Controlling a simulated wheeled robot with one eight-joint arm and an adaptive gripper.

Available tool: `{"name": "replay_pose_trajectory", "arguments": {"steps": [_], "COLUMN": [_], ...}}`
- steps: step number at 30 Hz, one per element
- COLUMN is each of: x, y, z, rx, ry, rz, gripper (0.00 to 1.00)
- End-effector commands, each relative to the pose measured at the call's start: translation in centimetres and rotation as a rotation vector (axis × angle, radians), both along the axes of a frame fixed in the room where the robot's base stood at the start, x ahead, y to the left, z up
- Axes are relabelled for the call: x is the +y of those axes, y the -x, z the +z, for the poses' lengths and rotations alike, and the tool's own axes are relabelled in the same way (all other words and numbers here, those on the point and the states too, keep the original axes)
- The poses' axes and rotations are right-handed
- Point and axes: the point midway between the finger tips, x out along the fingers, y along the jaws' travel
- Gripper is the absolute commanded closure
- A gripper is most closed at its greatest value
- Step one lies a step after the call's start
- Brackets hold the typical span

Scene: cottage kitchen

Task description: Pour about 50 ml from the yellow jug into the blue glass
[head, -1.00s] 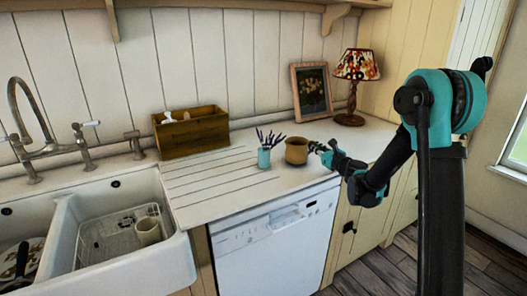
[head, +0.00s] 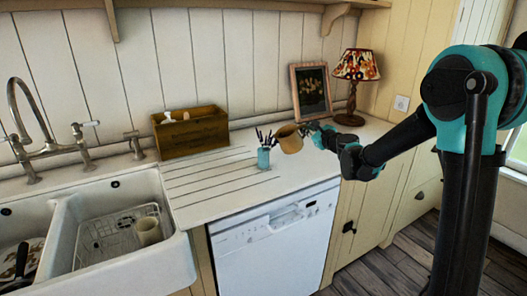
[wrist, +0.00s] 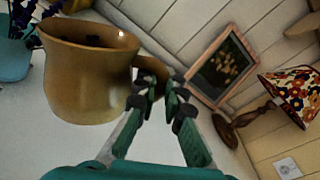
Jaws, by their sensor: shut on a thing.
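The yellow jug (head: 290,140) is a tan-yellow pot with a handle, held above the counter and tilted left in the head view. Its rim is close to the stems in the blue glass (head: 263,158), which stands upright on the counter with dark purple flower stems in it. My gripper (head: 307,130) is shut on the jug's handle from the right. In the wrist view the jug (wrist: 88,75) fills the left, the fingers of my gripper (wrist: 158,90) are on its handle, and the glass (wrist: 14,58) is partly cut off at the left edge. No liquid stream is visible.
A wooden box (head: 190,132) stands at the back of the counter. A framed picture (head: 311,92) and a patterned lamp (head: 355,75) stand behind my gripper. A white double sink (head: 170,245) is at the left. The ribbed drainer (head: 205,178) left of the glass is clear.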

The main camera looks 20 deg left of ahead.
Motion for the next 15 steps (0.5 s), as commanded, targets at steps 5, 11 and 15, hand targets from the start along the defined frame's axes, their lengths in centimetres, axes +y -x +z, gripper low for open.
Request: {"name": "replay_pose_trajectory", "arguments": {"steps": [5, 11, 15], "x": [1.7, 2.4, 2.7], "y": [1.2, 1.6, 1.8], "z": [4.5, 6.0, 6.6], "rx": [-0.072, -0.114, -0.137], "ry": [0.102, 0.165, 0.199], "rz": [0.004, -0.001, -0.004], "gripper": [1.00, 1.00, 1.00]}}
